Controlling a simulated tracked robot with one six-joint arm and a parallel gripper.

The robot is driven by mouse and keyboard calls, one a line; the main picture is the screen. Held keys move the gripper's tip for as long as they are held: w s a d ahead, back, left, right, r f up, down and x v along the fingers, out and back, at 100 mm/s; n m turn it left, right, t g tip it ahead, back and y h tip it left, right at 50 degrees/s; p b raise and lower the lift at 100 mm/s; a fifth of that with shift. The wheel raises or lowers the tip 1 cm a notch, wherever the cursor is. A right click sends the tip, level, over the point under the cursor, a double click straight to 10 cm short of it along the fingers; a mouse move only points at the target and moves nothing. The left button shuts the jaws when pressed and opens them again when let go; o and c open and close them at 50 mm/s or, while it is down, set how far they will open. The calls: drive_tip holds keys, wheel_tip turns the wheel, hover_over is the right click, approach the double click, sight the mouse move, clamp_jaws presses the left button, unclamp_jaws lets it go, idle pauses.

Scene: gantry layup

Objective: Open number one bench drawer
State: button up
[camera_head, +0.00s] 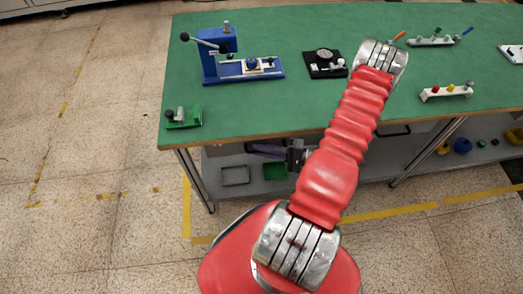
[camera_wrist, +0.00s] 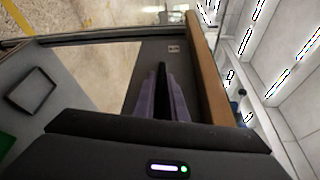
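The number one drawer's dark grey front (camera_wrist: 176,65) shows in the wrist view, beneath the bench's wooden edge (camera_wrist: 207,65). A small pale label (camera_wrist: 173,48) sits on it, too small to read. My gripper (camera_wrist: 161,90) has purple fingers, close together on both sides of a black bar (camera_wrist: 162,70), which looks like the drawer handle. I see no clear gap between bar and fingers. In the head view my gripper (camera_head: 262,150) is just under the front edge of the green bench (camera_head: 300,112); my red arm partly hides this area. The drawer appears shut.
Another drawer handle (camera_head: 393,132) shows farther right. A lower shelf (camera_head: 345,172) holds a grey tray (camera_head: 235,176) and a green bin (camera_head: 274,172). A blue press (camera_head: 225,60) and small fixtures stand on the bench top. The floor at the left is clear.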

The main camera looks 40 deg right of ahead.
clamp_jaws()
drive_tip(key=shift+a, duration=0.1)
drive_tip(key=shift+s+a, duration=0.1)
